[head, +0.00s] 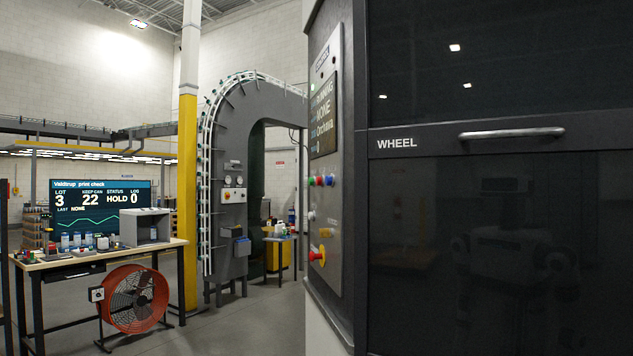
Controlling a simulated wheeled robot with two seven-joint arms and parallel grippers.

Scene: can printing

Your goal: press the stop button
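A control panel (327,222) is on the side of the dark machine, seen at a steep angle. Small red (319,181) and blue (326,181) buttons sit in a row below its screen (323,116), with a green one beside them. A pale knob (311,215) is lower down. A large red button (316,256) with yellow around it juts out near the panel's bottom. No label marking a stop button is readable. Neither of my grippers is in view.
The machine's dark glass front, marked WHEEL (397,143), fills the right side, with a metal handle (512,133). A workbench (100,256) with a monitor (100,208) stands left, a red fan (135,298) before it. The grey floor (250,325) between is clear.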

